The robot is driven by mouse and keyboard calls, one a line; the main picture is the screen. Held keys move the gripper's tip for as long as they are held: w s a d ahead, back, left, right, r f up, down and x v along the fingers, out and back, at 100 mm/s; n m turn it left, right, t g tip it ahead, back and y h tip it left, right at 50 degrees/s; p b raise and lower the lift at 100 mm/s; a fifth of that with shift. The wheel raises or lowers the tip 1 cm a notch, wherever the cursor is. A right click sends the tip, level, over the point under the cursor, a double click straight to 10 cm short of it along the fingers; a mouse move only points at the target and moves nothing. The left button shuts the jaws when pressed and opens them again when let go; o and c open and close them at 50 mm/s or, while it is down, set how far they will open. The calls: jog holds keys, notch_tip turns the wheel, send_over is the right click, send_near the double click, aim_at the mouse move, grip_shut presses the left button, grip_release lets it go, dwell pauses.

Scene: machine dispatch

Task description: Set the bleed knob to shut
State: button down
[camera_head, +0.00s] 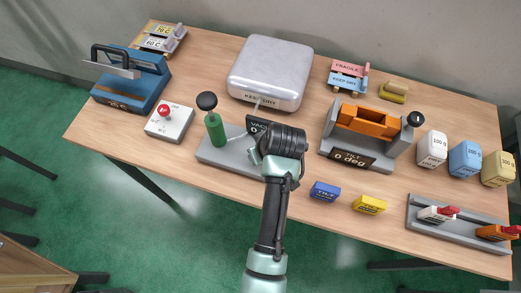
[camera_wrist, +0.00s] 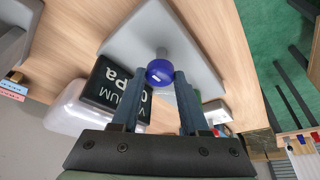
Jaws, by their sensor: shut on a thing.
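The bleed knob (camera_wrist: 159,70) is round and blue with a short white mark on its face. It stands on a grey post on the grey base plate (camera_wrist: 140,30) in the wrist view. My gripper (camera_wrist: 167,84) is shut on the knob, with a dark finger at each side. A black vacuum display (camera_wrist: 118,88) reading kPa stands beside it; its number is partly hidden by a finger. In the head view my wrist hides the knob; the grey base (camera_head: 228,160), the green pump (camera_head: 214,131) with a black ball handle and part of the vacuum display (camera_head: 256,127) show.
A white box (camera_head: 271,70) lies behind the pump. The tilt stand (camera_head: 364,127) with an orange cradle is to the right. A blue block (camera_head: 325,191) and a yellow block (camera_head: 369,204) lie near the front edge. A switch box (camera_head: 169,124) is at left.

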jog(key=shift+m, duration=0.3)
jog(key=m+h+p, duration=0.1)
jog(key=m+p, duration=0.1)
jog(key=shift+a+r+m+t, duration=0.1)
jog(key=shift+r+m+t, duration=0.05)
jog(key=shift+m+t, duration=0.2)
jog(key=m+h+p, duration=0.1)
jog(key=m, duration=0.1)
jog(key=m+h, duration=0.1)
jog(key=m, duration=0.2)
jog(key=shift+w+a+m+p, duration=0.1)
jog(key=shift+a+m+p, duration=0.15)
jog(key=shift+p, duration=0.1)
jog(key=m+g+h, duration=0.1)
jog(key=m+h, duration=0.1)
jog(key=m, duration=0.2)
jog(key=shift+m+b, duration=0.3)
jog(key=shift+b, duration=0.05)
jog(key=shift+w+m+g+h+b, duration=0.1)
jog(key=shift+m+g+h+b, duration=0.25)
jog(key=shift+m, duration=0.8)
jog(key=shift+m+g+h+b, duration=0.15)
jog(key=shift+m+g+b, duration=0.3)
jog(key=shift+m, duration=0.7)
jog(key=shift+c, duration=2.1)
grip_release()
jog(key=shift+a, duration=0.1)
